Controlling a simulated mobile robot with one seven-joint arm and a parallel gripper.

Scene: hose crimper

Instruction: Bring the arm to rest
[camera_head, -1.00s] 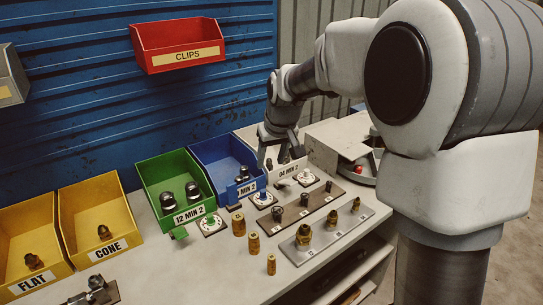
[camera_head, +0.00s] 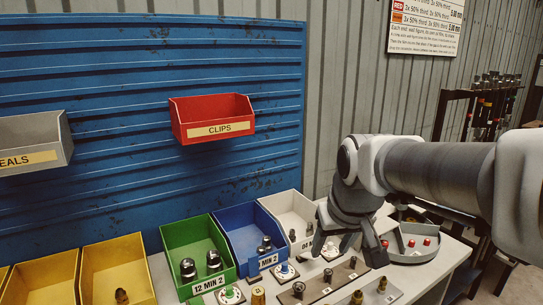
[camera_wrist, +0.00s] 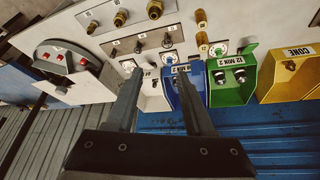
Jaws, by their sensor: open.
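My gripper (camera_head: 347,248) is open and points down over the far right part of the bench, in front of the white bin (camera_head: 291,216). In the wrist view, my gripper (camera_wrist: 158,76) shows two separated fingers with nothing between them. The fingers overlap the white bin and the blue bin (camera_wrist: 181,100) in that picture. I cannot tell the exact height of the fingertips above the bench. My arm reaches in from the right.
Green (camera_head: 193,243) and yellow (camera_head: 117,262) bins line the bench's back, with fittings inside. A plate of fittings (camera_head: 318,290) lies in front. A grey curved holder with red parts (camera_head: 415,243) is to the right. A red CLIPS bin (camera_head: 213,117) hangs on the blue panel (camera_head: 100,90).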

